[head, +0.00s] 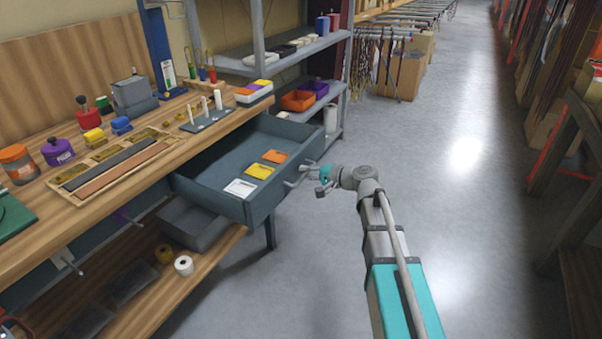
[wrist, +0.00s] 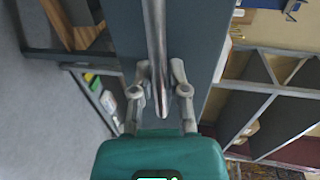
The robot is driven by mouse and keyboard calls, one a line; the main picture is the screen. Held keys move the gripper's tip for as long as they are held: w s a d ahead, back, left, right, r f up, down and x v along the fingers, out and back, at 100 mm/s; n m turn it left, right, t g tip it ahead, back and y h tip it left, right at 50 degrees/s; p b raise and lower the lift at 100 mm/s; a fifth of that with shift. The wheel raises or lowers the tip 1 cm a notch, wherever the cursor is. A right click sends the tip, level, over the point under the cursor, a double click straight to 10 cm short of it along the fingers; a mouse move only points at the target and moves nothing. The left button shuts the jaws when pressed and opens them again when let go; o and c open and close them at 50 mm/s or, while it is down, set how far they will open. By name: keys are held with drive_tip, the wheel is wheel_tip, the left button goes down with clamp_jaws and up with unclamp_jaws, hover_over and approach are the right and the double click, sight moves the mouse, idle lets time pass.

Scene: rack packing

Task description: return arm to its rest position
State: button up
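My gripper (head: 312,180) is at the front of the pulled-out grey drawer (head: 222,203), at the end of my outstretched arm. In the wrist view my gripper (wrist: 157,82) has its two fingers apart, one on each side of the metal drawer handle (wrist: 155,35). A gap shows between each finger and the bar, so the fingers are open. Nothing is held. The drawer contains a white card (head: 240,188), a yellow card (head: 259,171) and an orange card (head: 275,156), lying in a row.
The wooden workbench (head: 100,185) at left carries jars, blocks and tool holders. A metal shelf (head: 290,57) with bins stands behind the drawer. A lower shelf (head: 130,300) holds tape rolls. The floor (head: 470,200) to the right is clear, with racks along the right edge.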

drive_tip(key=o, duration=0.3)
drive_tip(key=shift+w+d, duration=0.1)
drive_tip(key=shift+d, duration=0.1)
drive_tip(key=w+d+t+h+p, duration=0.1)
drive_tip(key=w+d+p, duration=0.1)
drive_tip(key=d, duration=0.2)
drive_tip(key=s+d+f+n+g+h+b, duration=0.1)
drive_tip(key=s+d+f+n+g+h, duration=0.15)
drive_tip(key=s+f, duration=0.35)
drive_tip(key=s+d+f+n+g+h, duration=0.1)
drive_tip(key=s+d+f+g+h, duration=0.2)
drive_tip(key=s, duration=0.4)
drive_tip(key=s+d+f+n+g+h, duration=0.25)
drive_tip(key=s+d+f+h, duration=0.25)
drive_tip(key=s+d+h, duration=0.5)
wheel_tip(320, 180, up, 24)
drive_tip(key=s+a+y+p, duration=0.1)
drive_tip(key=y+p, duration=0.1)
drive_tip(key=p, duration=2.2)
drive_tip(key=shift+s+a+r+m+y, duration=0.25)
drive_tip(key=shift+s+a+m+y, duration=0.05)
drive_tip(key=shift+s+y, duration=0.1)
